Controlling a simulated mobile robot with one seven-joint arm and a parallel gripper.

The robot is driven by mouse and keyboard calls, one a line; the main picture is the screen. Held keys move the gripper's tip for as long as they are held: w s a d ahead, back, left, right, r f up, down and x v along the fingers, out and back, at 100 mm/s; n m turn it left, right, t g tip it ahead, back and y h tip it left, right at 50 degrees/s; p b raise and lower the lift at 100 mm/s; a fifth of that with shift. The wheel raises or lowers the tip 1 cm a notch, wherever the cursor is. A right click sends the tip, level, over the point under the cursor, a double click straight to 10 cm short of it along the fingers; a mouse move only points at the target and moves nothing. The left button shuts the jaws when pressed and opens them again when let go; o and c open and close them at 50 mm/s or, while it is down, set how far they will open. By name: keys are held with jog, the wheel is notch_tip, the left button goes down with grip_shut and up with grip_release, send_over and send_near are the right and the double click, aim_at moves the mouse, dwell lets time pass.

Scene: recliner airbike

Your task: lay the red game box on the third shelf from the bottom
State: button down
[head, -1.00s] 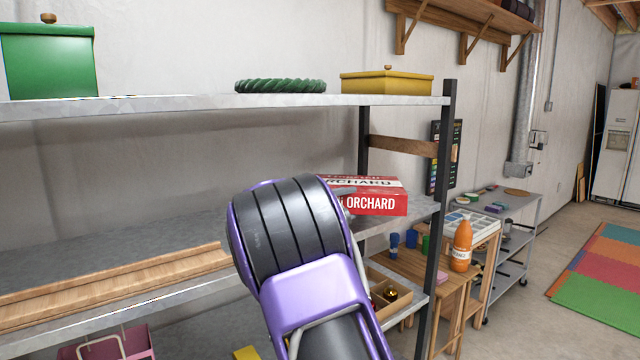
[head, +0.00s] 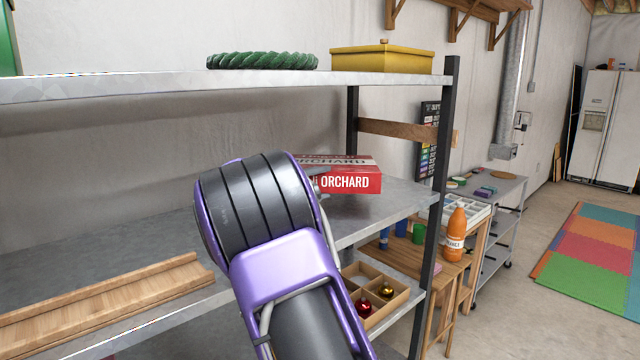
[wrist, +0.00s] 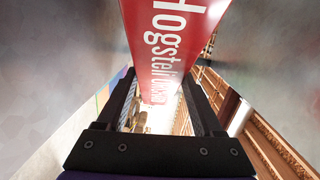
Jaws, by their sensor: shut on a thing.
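The red game box (head: 349,181), with white "ORCHARD" lettering, is at the right end of the middle shelf (head: 110,255) in the head view. It looks level, with a dark shadow beneath it; I cannot tell whether it touches the shelf. My gripper (wrist: 163,98) is shut on the box, whose red side (wrist: 172,40) rises between the fingers in the wrist view. In the head view, my purple and black arm hides most of the gripper and the box's left end.
A wooden tray (head: 100,300) lies on the same shelf at left. The upper shelf (head: 150,88) holds a green wreath (head: 262,61) and a yellow box (head: 382,59). A dark post (head: 437,200) stands right of the game box. A divided crate (head: 372,296) with baubles is below. Bare shelf lies between.

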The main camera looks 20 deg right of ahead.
jog(key=shift+r, duration=0.1)
jog(key=shift+f, duration=3.4)
jog(key=shift+c, duration=1.5)
grip_release()
jog(key=shift+f, duration=0.1)
jog(key=shift+r, duration=0.25)
jog(key=shift+s+a, duration=0.1)
jog(key=shift+s, duration=0.05)
